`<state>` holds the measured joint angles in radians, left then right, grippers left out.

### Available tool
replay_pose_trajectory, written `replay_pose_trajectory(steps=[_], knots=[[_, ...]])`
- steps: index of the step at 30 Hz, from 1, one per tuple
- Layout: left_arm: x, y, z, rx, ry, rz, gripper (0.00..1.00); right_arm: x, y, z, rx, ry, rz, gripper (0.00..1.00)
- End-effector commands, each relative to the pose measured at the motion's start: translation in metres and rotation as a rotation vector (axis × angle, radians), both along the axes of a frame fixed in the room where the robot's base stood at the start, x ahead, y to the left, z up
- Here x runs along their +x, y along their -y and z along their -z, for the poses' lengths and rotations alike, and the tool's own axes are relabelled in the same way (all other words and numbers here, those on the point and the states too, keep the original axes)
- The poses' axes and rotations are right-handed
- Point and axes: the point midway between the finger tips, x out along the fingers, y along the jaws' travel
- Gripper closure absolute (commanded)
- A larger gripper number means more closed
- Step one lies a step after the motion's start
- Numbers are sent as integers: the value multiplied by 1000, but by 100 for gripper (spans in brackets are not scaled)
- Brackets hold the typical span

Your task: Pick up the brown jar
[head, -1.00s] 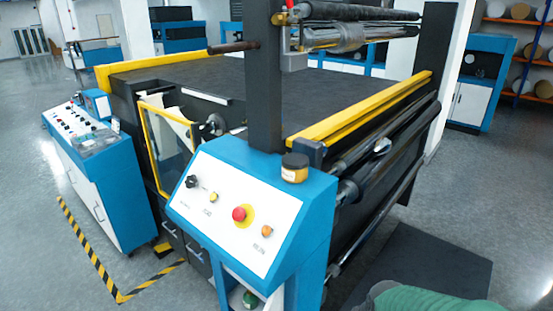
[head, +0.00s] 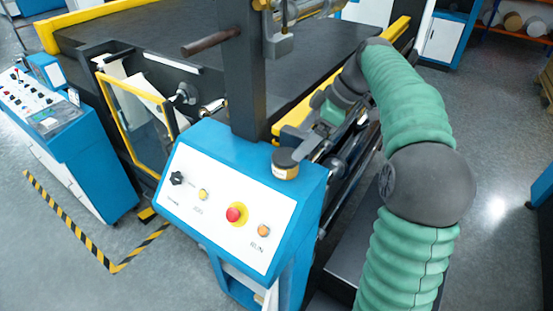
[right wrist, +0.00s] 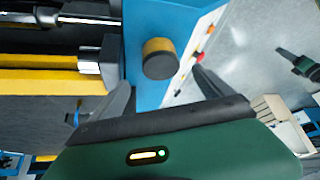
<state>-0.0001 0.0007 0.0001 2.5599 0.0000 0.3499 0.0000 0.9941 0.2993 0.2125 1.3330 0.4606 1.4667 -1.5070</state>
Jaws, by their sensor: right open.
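The brown jar (head: 285,165) has a dark lid and an amber-brown body. It stands upright on the top corner of the blue control console. In the right wrist view the jar (right wrist: 160,58) is seen from its lid side, between my right gripper's fingers and beyond their tips. My right gripper (head: 314,149) is open and empty, close to the jar on its right side in the head view, apart from it as far as I can tell. A green and dark part at the right edge of the wrist view (right wrist: 298,66) looks like my left gripper; its jaws are unclear.
The console (head: 228,208) has a sloped white panel with a red button and knobs. A dark upright post (head: 246,85) rises just behind the jar. The laminating machine's yellow rail and rollers lie beside my right arm. Open floor is on the right.

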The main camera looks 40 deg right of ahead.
Motion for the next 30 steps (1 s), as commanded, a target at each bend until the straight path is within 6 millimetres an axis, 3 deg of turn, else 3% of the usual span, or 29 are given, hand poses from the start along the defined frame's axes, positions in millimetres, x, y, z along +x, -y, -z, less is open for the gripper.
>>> replay_pose_trajectory(steps=[4, 11, 16, 24, 30], knots=[[0, 0, -6, 0, 0, 0, 64, 14, -8, 29, 4, -4, 0, 10], [0, 0, -18, 0, 0, 0, 64, 27, -19, 50, 5, -7, -1, 10], [0, 0, -30, 0, 1, 0, 64, 39, -30, 77, 3, -7, 0, 10], [0, 0, -29, 0, 0, 0, 64, 42, -32, 85, 0, -4, 1, 10], [0, 0, -29, 0, 0, 0, 64, 42, -31, 86, 1, -4, 2, 35]])
